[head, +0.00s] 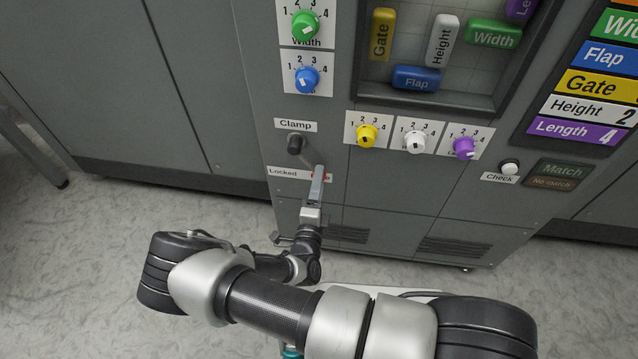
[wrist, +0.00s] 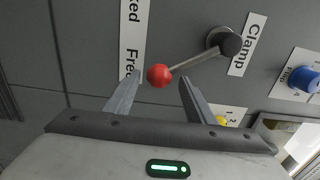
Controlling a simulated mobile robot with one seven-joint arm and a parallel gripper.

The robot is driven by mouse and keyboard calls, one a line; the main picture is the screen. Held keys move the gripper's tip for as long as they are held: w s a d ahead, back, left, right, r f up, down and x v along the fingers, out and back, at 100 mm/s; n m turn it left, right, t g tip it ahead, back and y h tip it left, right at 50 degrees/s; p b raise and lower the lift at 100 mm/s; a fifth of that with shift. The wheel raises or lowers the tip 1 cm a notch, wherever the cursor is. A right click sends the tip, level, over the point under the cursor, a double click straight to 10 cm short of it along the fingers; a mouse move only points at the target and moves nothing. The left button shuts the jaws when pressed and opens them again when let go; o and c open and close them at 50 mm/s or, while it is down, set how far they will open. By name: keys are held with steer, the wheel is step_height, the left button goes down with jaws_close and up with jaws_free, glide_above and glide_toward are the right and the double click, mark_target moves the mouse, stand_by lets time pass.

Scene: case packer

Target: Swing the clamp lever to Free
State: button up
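The clamp lever has a dark round hub (wrist: 226,44), a thin metal rod (wrist: 193,60) and a red ball knob (wrist: 159,75). In the head view the hub (head: 296,144) sits under the Clamp label, and the rod slants down and right to the red knob, partly hidden by my gripper (head: 318,172). In the wrist view the knob is beside the Free end of the label strip (wrist: 131,40). My gripper (wrist: 160,80) is open, with one finger on each side of the knob and visible gaps to it.
A green dial (head: 305,26) and a blue dial (head: 307,79) are above the clamp. Yellow (head: 367,135), white (head: 415,141) and purple (head: 464,148) dials are to its right. A Check button (head: 510,166) is farther right. The panel below the lever is flat.

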steer(key=shift+s+d, duration=0.1)
steer(key=s+a+p, duration=0.1)
steer(key=s, duration=1.6)
steer(key=shift+s+a, duration=0.15)
steer(key=shift+a, duration=0.05)
